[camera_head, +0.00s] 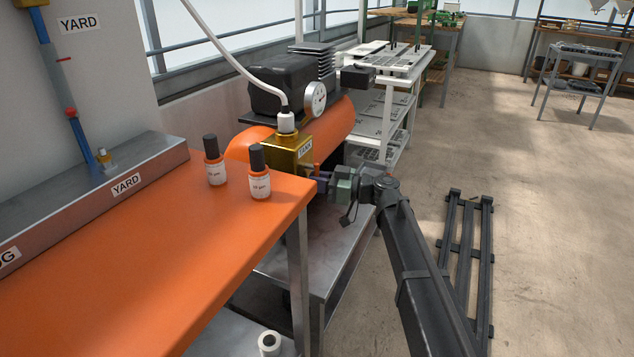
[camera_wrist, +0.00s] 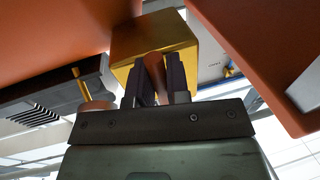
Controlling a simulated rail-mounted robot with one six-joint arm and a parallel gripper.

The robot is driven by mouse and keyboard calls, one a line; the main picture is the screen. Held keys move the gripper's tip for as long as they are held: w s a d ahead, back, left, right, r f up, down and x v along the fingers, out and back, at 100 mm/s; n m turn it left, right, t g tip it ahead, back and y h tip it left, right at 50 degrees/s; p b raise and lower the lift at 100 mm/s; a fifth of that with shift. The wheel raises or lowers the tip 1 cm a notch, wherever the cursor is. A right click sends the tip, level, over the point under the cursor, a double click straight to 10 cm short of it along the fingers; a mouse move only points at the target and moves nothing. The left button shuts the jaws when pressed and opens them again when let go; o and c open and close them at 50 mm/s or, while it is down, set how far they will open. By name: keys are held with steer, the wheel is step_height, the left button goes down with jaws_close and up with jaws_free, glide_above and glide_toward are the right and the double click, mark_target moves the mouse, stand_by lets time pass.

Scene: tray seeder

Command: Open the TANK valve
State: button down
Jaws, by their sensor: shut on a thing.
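The TANK valve is a brass-yellow block (camera_head: 284,152) with a small label on its side, below a white hose fitting at the orange tank's near end. In the wrist view the block (camera_wrist: 185,38) fills the top middle. My gripper (camera_head: 318,181) is at the block's lower right side. In the wrist view, its two dark fingers (camera_wrist: 158,75) are closed around an orange-brown lever (camera_wrist: 153,62) in front of the block. In the head view the lever is mostly hidden by the fingers, and its exact angle is hard to tell.
The orange tank (camera_head: 338,122) carries a dark compressor (camera_head: 280,84) and a round gauge (camera_head: 315,98). Two orange bottles (camera_head: 214,170) (camera_head: 260,184) stand on the orange bench (camera_head: 130,255), left of my gripper. A white shelf rack (camera_head: 385,125) stands behind.

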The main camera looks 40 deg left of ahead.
steer(key=c, duration=1.1)
jaws_free()
steer(key=shift+d, duration=0.1)
steer(key=v, duration=1)
steer(key=shift+w+d, duration=0.15)
steer(key=shift+d, duration=0.15)
